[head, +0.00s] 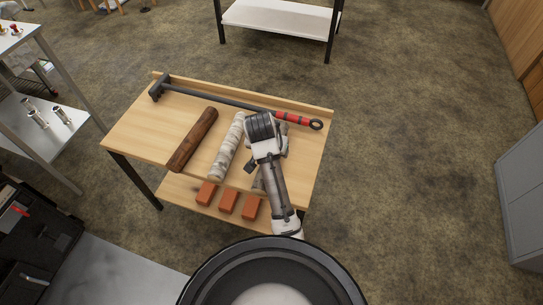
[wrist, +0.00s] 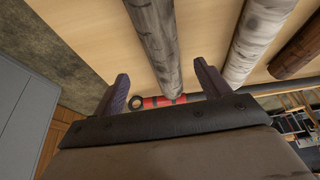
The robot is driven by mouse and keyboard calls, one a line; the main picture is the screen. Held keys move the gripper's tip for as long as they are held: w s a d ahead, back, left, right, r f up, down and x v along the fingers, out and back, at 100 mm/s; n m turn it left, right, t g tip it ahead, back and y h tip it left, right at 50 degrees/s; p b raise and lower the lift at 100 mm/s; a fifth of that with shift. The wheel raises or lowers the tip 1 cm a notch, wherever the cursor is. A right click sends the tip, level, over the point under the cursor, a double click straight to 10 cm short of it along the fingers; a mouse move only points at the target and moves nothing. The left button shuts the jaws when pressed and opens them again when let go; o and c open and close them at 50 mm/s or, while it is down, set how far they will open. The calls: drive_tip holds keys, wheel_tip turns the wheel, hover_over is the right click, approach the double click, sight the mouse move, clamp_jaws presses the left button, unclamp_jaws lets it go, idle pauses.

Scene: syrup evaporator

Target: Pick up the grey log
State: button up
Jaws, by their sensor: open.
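The grey log (wrist: 156,45) lies on the wooden table, running between my gripper's two fingers in the wrist view. My gripper (wrist: 161,72) is open, one finger on each side of the log with gaps showing; the height left between fingers and log is hard to judge. In the head view my arm covers most of the grey log, with a small part showing at its right (head: 284,146). The fingers are hidden there.
A pale birch log (head: 227,147) lies just left of my arm, and a brown log (head: 194,140) farther left. A red-handled tool (head: 225,98) lies along the table's back edge (head: 322,108). Orange bricks (head: 229,202) sit on a lower shelf.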

drive_tip(key=p+x, duration=0.1)
drive_tip(key=x, duration=0.6)
drive_tip(key=shift+w+a+f, duration=0.15)
drive_tip(key=shift+f, duration=0.15)
drive_tip(key=c, duration=1.2)
drive_tip(key=shift+c, duration=0.5)
drive_tip(key=shift+r, duration=0.2)
